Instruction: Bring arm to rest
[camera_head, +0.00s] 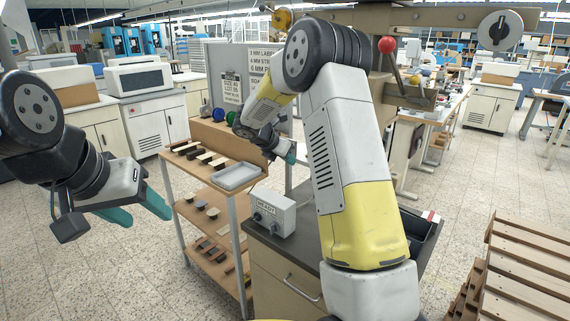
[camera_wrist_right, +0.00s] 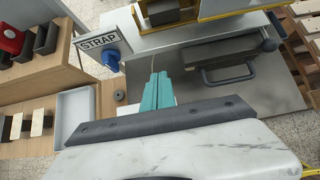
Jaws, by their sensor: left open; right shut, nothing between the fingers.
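My left gripper (camera_head: 142,209) hangs at the left of the head view with its teal fingers apart, empty, over open floor. My right arm reaches up across the middle of the head view and bends back down.
A shelf rack (camera_head: 240,222) holds several small blocks and a grey tray (camera_head: 237,176). A control box (camera_head: 272,212) marked READY sits on a dark-topped cabinet (camera_head: 285,279). Wooden pallets (camera_head: 528,255) stand at right. A STRAP sign (camera_wrist_right: 98,39) shows in the wrist view. Floor at left is clear.

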